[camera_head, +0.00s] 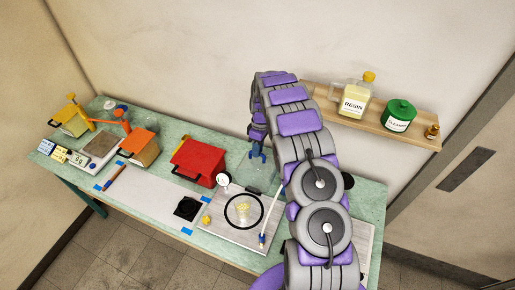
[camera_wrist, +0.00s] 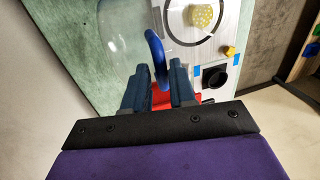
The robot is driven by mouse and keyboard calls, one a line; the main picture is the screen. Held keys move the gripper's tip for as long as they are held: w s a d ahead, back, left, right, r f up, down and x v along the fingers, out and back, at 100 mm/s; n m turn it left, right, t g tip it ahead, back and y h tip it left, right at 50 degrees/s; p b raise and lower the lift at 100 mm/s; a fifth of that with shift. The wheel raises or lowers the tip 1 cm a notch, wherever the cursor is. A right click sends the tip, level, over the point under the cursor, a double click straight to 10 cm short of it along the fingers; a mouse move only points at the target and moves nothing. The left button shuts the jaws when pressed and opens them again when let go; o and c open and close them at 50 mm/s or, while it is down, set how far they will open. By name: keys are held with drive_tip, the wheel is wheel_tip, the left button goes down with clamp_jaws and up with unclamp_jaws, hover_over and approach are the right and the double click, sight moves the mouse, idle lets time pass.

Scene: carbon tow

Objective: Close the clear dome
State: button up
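The clear dome (camera_wrist: 112,28) fills the upper left of the wrist view. A blue curved handle (camera_wrist: 152,45) is on it. My gripper (camera_wrist: 160,70) has its two dark blue fingers apart, with the lower end of the handle between them; I see no firm grip on it. In the head view my gripper (camera_head: 258,153) hangs over the back of the bench, and the dome is too faint there to outline surely. A black ring (camera_head: 243,210) on a pale plate surrounds a yellow honeycomb-like piece (camera_head: 243,209); both also show in the wrist view.
A red box (camera_head: 199,161) stands left of my gripper. A black square piece (camera_head: 187,208) and a small yellow knob (camera_head: 206,219) lie near the ring. A white stick (camera_head: 269,222) lies right of it. A wall shelf (camera_head: 375,122) holds bottles.

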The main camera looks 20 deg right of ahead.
clamp_jaws()
drive_tip(key=shift+s+a, duration=0.1)
drive_tip(key=shift+a, duration=0.05)
idle(0.4)
